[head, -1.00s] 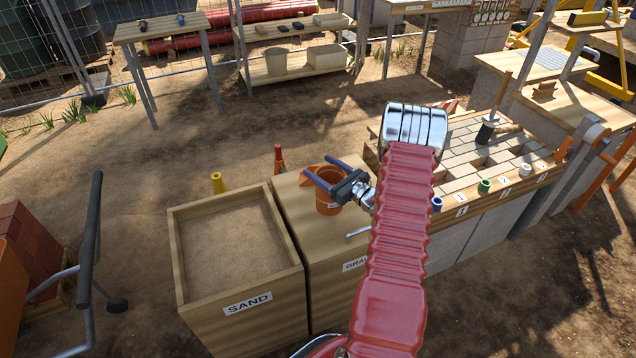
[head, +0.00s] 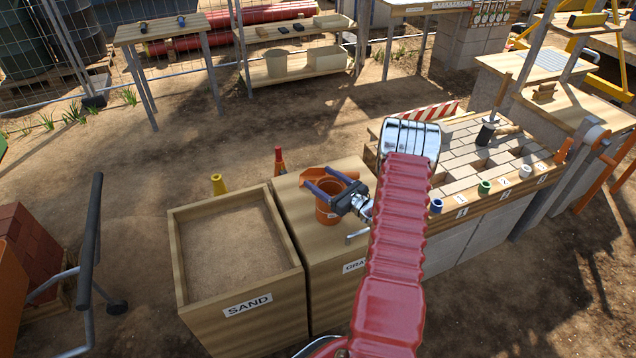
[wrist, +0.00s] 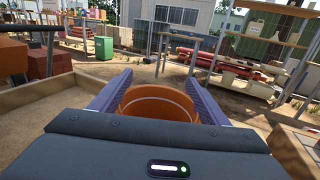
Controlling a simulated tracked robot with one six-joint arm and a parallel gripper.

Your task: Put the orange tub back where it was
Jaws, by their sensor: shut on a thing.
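The orange tub (head: 327,214) is a round, open-topped tub with a small pale label. It is over the wooden top of the gravel box (head: 310,252) in the head view. I cannot tell whether its base touches that top. My gripper (head: 325,184) is shut on the tub, with one purple finger on each side near the rim. In the wrist view, the tub's rim (wrist: 157,103) shows between both fingers, and its lower part is hidden. A flat orange piece (head: 340,173) shows just behind the fingers; I cannot tell whether it belongs to the tub.
An open sand box (head: 232,245) stands left of the gravel box. A yellow cone-like item (head: 218,184) and a red bottle-like item (head: 279,161) stand behind. The paved bench (head: 470,160) with coloured cups is at right. A shelf (head: 300,62) stands at the back.

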